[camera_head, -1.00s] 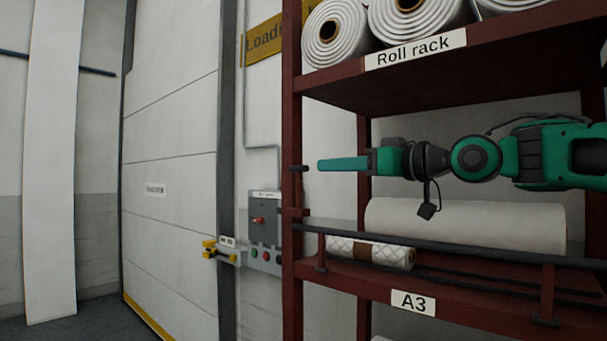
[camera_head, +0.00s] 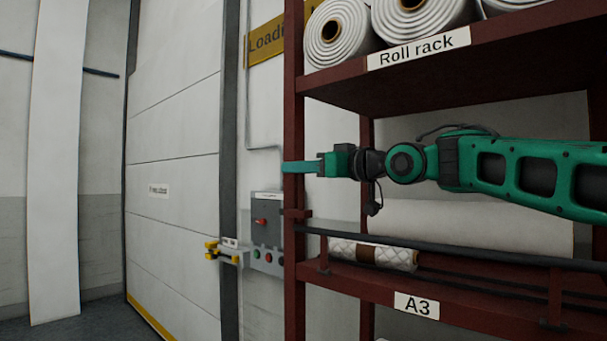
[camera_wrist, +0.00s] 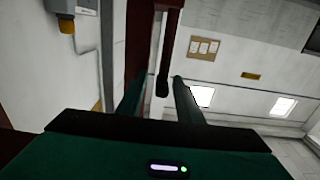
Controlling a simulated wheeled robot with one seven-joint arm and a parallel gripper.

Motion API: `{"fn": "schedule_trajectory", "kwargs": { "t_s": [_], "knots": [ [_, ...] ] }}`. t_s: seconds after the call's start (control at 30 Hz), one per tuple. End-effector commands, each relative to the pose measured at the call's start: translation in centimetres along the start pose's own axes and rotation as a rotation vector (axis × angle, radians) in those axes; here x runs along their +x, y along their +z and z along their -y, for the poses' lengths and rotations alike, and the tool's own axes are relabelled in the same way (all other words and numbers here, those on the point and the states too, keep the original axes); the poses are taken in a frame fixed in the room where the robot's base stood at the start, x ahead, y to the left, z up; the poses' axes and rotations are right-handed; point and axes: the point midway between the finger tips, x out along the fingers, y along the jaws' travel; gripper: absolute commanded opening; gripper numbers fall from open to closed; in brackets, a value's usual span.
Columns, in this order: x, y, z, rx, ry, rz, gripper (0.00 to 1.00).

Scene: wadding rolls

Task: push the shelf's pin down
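The shelf's pin (camera_wrist: 165,55) is a dark red rod with a black end, beside the rack's red post (camera_head: 293,110). In the head view my gripper (camera_head: 286,167) lies level across the post, at the height where the pin's black handle was visible earlier, and hides it. The pin's lower shaft (camera_head: 300,194) shows below the fingers, above a small red bracket (camera_head: 296,213). In the wrist view my gripper (camera_wrist: 157,85) is open. The pin's black end shows between the two fingers, with a gap on each side.
A black bar (camera_head: 430,246) runs along the front of the A3 shelf (camera_head: 370,282), before a quilted roll (camera_head: 400,258). The upper shelf (camera_head: 440,75) with white rolls is above my arm. A grey control box (camera_head: 266,224) is on the wall left of the post.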

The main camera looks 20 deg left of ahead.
Motion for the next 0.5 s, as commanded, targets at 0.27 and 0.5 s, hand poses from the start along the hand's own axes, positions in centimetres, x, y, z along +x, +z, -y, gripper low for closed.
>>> {"fn": "schedule_trajectory", "kwargs": {
  "t_s": [0.27,0.5],
  "knots": [
    [-0.01,0.03,-0.02,0.000,0.000,0.001,0.14],
    [-0.03,0.12,-0.13,0.000,0.002,0.001,0.00]
  ]
}}
